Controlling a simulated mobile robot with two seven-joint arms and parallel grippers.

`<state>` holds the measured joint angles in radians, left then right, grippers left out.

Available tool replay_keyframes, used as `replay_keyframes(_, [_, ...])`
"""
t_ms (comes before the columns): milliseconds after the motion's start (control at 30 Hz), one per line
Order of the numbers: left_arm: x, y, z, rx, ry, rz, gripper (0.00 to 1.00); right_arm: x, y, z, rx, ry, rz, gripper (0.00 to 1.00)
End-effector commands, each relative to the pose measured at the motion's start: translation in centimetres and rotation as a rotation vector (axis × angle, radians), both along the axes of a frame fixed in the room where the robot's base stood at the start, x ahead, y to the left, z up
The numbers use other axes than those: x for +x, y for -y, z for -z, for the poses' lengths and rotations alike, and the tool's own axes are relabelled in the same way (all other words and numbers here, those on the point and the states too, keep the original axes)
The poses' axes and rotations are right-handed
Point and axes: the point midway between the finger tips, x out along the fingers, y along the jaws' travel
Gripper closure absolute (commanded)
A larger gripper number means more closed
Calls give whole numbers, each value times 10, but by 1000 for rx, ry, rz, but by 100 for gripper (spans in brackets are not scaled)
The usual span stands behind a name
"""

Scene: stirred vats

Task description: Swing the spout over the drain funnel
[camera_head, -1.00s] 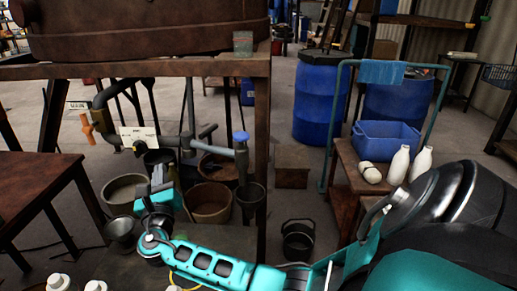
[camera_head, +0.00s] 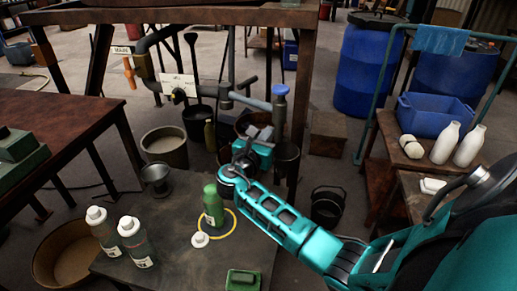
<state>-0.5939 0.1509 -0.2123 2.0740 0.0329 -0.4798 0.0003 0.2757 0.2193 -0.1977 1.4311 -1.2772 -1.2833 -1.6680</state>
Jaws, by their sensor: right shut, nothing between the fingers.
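The spout is a grey pipe (camera_head: 250,100) running right from the main pipework and ending in a short upright piece with a blue knob (camera_head: 280,90). Its end hangs above a dark tapered vessel (camera_head: 287,155), which looks like a funnel. A grey funnel-shaped cup (camera_head: 156,178) stands further left; I cannot tell which is the drain funnel. My right gripper (camera_head: 262,132) is shut and empty, just left of and below the spout's end; contact with the pipe is not clear. Its fingertips are small and partly hidden by its teal body. My left gripper is out of view.
A dark table (camera_head: 180,245) in front holds a green bottle (camera_head: 213,205), two white-capped bottles and a yellow ring. Several buckets (camera_head: 165,145) stand under the pipes. An orange-handled valve (camera_head: 129,72) is at left. A bench with white bottles (camera_head: 445,142) and a blue crate is at right.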

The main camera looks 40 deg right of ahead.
Motion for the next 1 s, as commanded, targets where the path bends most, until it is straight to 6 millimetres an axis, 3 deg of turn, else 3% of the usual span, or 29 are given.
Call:
replay_keyframes(233, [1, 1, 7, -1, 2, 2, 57, 13, 27, 1, 0, 0, 0, 100])
replay_keyframes(733, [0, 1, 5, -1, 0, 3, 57, 15, 34, -2, -3, -1, -12, 100])
replay_keyframes(1000, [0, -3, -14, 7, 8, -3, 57, 20, 74, -4, -10, -4, -187, 100])
